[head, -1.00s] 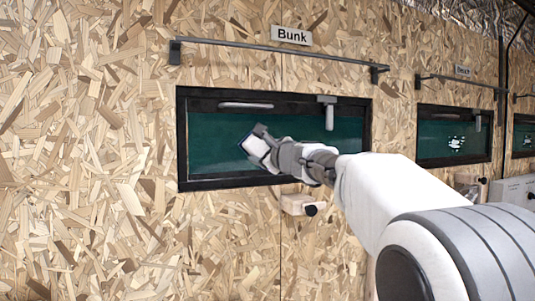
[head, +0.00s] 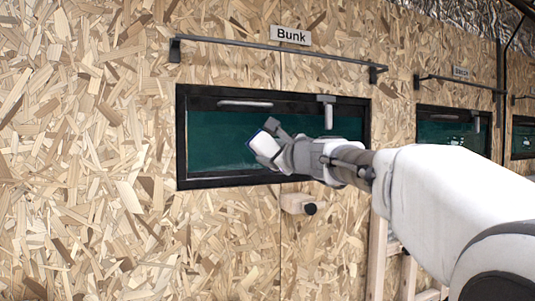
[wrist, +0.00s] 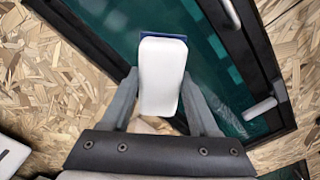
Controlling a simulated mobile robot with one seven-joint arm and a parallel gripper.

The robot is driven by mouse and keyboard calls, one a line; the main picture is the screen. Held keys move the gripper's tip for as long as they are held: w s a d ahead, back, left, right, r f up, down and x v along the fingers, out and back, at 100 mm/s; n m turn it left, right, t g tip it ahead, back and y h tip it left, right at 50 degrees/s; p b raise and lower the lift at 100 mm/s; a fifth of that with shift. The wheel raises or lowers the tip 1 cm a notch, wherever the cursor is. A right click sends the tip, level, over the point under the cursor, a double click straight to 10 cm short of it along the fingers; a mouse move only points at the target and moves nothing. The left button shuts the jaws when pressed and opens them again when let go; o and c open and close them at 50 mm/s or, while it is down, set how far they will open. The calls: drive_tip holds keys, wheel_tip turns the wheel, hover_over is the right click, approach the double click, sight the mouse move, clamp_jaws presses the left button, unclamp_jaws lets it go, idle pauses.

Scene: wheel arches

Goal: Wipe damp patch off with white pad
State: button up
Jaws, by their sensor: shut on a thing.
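The white pad (head: 265,144), with a blue edge, is held by my gripper (head: 275,145) in front of the dark green pane (head: 215,135) of the black-framed window under the Bunk sign. In the wrist view the pad (wrist: 161,72) sits between the two grey fingers of my gripper (wrist: 160,95), which are shut on it. Pale streaks, perhaps the damp patch (wrist: 232,114), show on the pane right of the pad in the wrist view. I cannot tell whether the pad touches the pane. My gripper and arm hide part of the pane in the head view.
A grey rail (head: 275,51) runs above the window. A grey handle (head: 327,110) stands out at its upper right. A wooden block with a black knob (head: 300,204) juts out below. A second window (head: 440,128) to the right shows white marks, partly behind my arm.

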drive_tip(key=shift+b+v, duration=0.35)
drive_tip(key=shift+v, duration=1.15)
drive_tip(key=shift+f+x, duration=0.2)
drive_tip(key=shift+x, duration=0.7)
drive_tip(key=shift+f+x, duration=0.15)
drive_tip(key=shift+x, duration=0.8)
drive_tip(key=shift+f+x, duration=0.2)
drive_tip(key=shift+x, duration=1.8)
drive_tip(key=shift+w+a+f, duration=0.1)
drive_tip(key=shift+w+a, duration=0.2)
drive_tip(key=shift+w, duration=0.35)
drive_tip(key=shift+d, duration=0.15)
